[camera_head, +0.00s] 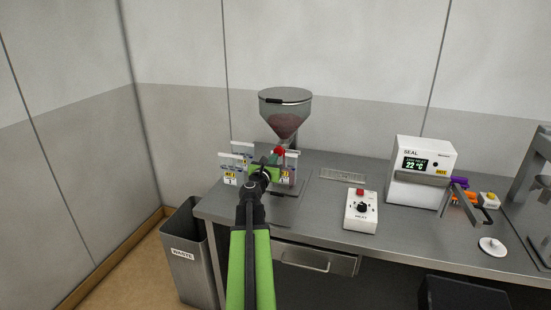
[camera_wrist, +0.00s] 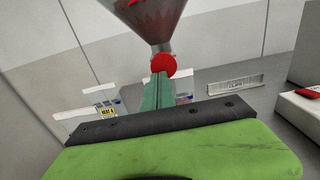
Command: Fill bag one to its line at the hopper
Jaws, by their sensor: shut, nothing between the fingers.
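The steel hopper (camera_head: 285,110) stands at the back left of the bench, with dark reddish contents showing through its cone. It also shows in the wrist view (camera_wrist: 150,18). A red knob (camera_wrist: 163,65) sits at its outlet, right at the tip of my gripper (camera_wrist: 158,90); whether they touch I cannot tell. In the head view my gripper (camera_head: 268,166) is shut and empty in front of the outlet. Clear bags with yellow labels stand around it: one on the left (camera_head: 229,178), one on the right (camera_head: 290,172).
A white heat box with a red button (camera_head: 361,211) stands to the right on the bench. A seal machine (camera_head: 423,172) reading 22 °C is behind it. A waste bin (camera_head: 190,255) stands left of the bench.

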